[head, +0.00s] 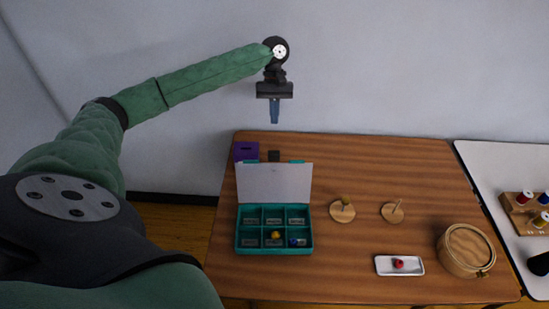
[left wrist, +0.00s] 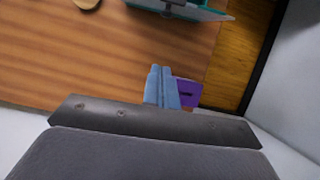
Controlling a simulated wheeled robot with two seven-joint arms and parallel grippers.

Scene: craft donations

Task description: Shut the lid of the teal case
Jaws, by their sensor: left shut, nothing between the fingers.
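The teal case (head: 240,246) stands on the left part of the wooden table in the head view. Its pale lid (head: 274,184) is open and stands up at the back of the case. The case has several compartments, with a yellow and a blue item in the front row. My left gripper (head: 275,120) is shut and empty, fingers pointing down, above the table's back edge and behind the lid, apart from it. In the left wrist view its blue fingers (left wrist: 161,88) are together, and a part of the lid (left wrist: 200,12) shows at the top edge.
A purple box (head: 246,151) sits behind the lid. A white table (head: 500,170) holds a spool rack.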

